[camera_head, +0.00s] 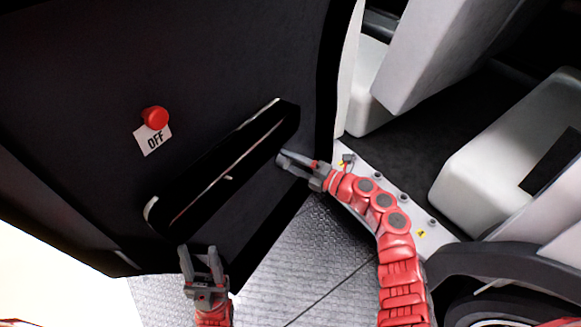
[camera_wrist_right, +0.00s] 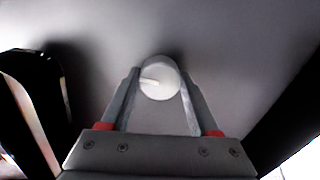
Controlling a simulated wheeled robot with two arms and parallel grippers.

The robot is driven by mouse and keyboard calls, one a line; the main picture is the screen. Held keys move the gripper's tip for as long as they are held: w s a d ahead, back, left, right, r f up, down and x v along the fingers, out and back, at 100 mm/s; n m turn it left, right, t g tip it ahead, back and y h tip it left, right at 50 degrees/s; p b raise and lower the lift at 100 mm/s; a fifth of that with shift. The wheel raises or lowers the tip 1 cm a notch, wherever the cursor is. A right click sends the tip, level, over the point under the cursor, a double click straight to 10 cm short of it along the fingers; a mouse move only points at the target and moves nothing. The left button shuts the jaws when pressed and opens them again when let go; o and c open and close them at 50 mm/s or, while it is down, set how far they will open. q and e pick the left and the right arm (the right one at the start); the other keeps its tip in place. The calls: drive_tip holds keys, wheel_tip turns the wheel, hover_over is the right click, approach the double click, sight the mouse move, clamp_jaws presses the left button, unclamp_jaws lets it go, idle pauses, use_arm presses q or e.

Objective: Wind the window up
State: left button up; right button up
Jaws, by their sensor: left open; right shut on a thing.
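A pale round knob (camera_wrist_right: 159,79) with a short white mark on its face sits against the dark door panel (camera_head: 230,75) in the right wrist view. My right gripper (camera_wrist_right: 160,88) has one finger on each side of this knob and is shut on it. In the head view my right gripper (camera_head: 284,160) is at the door's lower right, just below the armrest end, and the knob is hard to make out there. My left gripper (camera_head: 200,258) is open and empty near the door's bottom edge. I cannot make out the window pane.
A long black armrest (camera_head: 222,170) sticks out from the door between the grippers. A red knob (camera_head: 155,117) with an OFF label (camera_head: 154,139) is at upper left. Metal tread floor (camera_head: 310,255) lies below; white seats (camera_head: 490,150) stand to the right.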

drive_tip(key=shift+n, duration=0.4)
drive_tip(key=o, duration=1.4)
drive_tip(key=shift+d, duration=0.1)
drive_tip(key=p+v, duration=0.1)
drive_tip(key=v, duration=1.6)
drive_tip(key=shift+d+p, duration=0.1)
drive_tip(key=shift+p, duration=0.25)
drive_tip(key=shift+s, duration=0.1)
